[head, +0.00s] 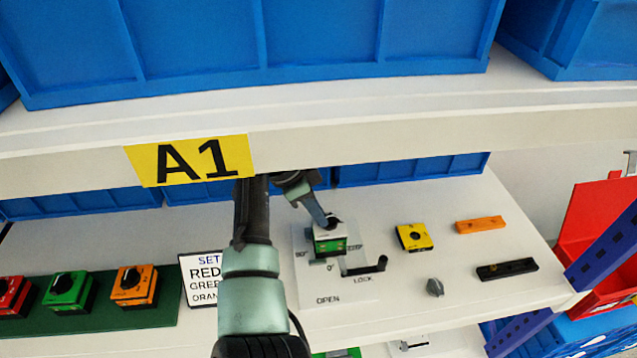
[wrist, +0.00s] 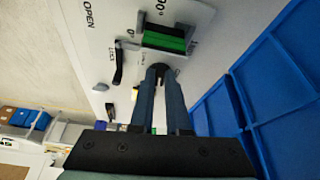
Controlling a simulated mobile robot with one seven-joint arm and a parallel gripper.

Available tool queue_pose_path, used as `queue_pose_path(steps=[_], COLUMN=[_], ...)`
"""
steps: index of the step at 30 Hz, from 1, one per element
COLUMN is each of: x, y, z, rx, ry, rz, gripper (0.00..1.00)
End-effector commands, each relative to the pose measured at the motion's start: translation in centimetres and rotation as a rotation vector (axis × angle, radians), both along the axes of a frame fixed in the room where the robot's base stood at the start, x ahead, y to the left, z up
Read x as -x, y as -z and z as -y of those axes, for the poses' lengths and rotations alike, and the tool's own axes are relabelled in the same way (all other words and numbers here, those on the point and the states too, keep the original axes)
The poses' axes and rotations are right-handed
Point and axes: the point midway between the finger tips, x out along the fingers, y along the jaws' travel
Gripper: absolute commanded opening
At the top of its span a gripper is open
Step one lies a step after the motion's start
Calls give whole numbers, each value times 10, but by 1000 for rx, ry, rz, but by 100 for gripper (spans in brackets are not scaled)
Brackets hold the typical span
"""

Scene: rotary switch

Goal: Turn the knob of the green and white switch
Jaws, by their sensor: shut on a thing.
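The green and white switch (head: 327,243) sits on a white plate marked with angles, OPEN and LOCK, on the shelf. Its green body (wrist: 164,39) also shows in the wrist view. Its dark knob (head: 332,221) is on top, partly covered by my fingers. My gripper (head: 328,220) reaches in from behind and above, with its fingertips at the knob. In the wrist view, my gripper (wrist: 158,72) has its two fingers close together on the dark knob, which is mostly hidden between the tips. The knob's exact angle cannot be read.
A black lever (head: 364,266) stands right beside the switch. A yellow switch (head: 414,237), a loose grey knob (head: 435,287), and orange (head: 480,225) and black (head: 507,269) bars lie to the right. The upper shelf edge (head: 400,128) is close above my arm. Blue bins (head: 415,168) stand behind.

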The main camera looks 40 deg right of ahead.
Motion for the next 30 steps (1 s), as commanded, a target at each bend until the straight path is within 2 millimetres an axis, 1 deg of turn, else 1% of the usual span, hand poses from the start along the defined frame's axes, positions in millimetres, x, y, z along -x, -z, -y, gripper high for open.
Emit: queue_pose_path(steps=[1,10,26,27,29,30], x=[-1,-3,-4,-4,-4,-4], y=[3,1,0,0,0,0], z=[0,1,1,1,1,1], rx=[-1,-2,-2,-2,-2,-2], ry=[26,135,158,158,157,157], rz=[2,1,1,1,1,1], gripper=[0,0,0,18,28,36])
